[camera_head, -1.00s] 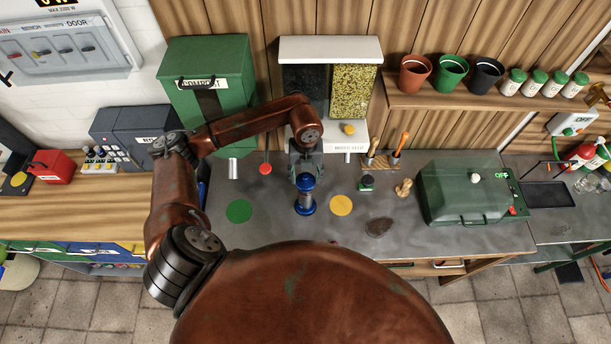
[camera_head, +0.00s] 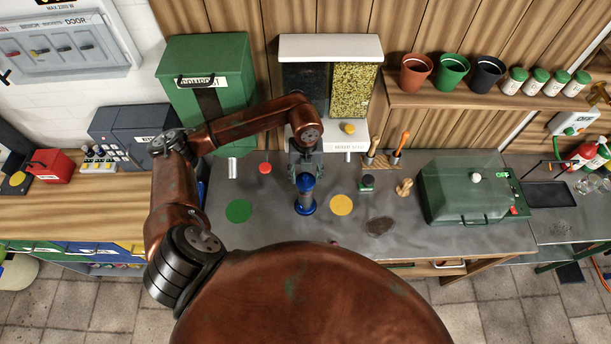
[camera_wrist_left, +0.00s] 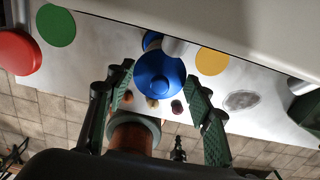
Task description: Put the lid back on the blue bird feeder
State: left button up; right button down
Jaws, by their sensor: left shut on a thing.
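The blue bird feeder (camera_head: 305,207) stands upright on the grey counter, between a green disc and a yellow disc. Its blue lid (camera_head: 306,182) shows directly above it, under my left gripper (camera_head: 305,174). In the left wrist view the round blue lid (camera_wrist_left: 160,74) lies between the two fingers of my left gripper (camera_wrist_left: 163,84), which is shut on it. Part of the blue feeder (camera_wrist_left: 151,40) shows behind the lid there. Whether the lid is seated or slightly above the feeder I cannot tell. My right gripper is in neither view.
A green disc (camera_head: 239,211) and a yellow disc (camera_head: 341,205) flank the feeder. A seed dispenser (camera_head: 351,95) and green compost bin (camera_head: 207,90) stand behind. Small round things (camera_wrist_left: 152,102) lie near the front.

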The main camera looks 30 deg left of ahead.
pick_arm(q)
jog(key=o, duration=1)
jog(key=shift+o, duration=0.5)
jog(key=o, duration=0.4)
jog(key=shift+r, duration=0.15)
jog(key=shift+r+p, duration=1.85)
jog(key=shift+r, duration=1.55)
jog(key=shift+c, duration=0.2)
grip_shut()
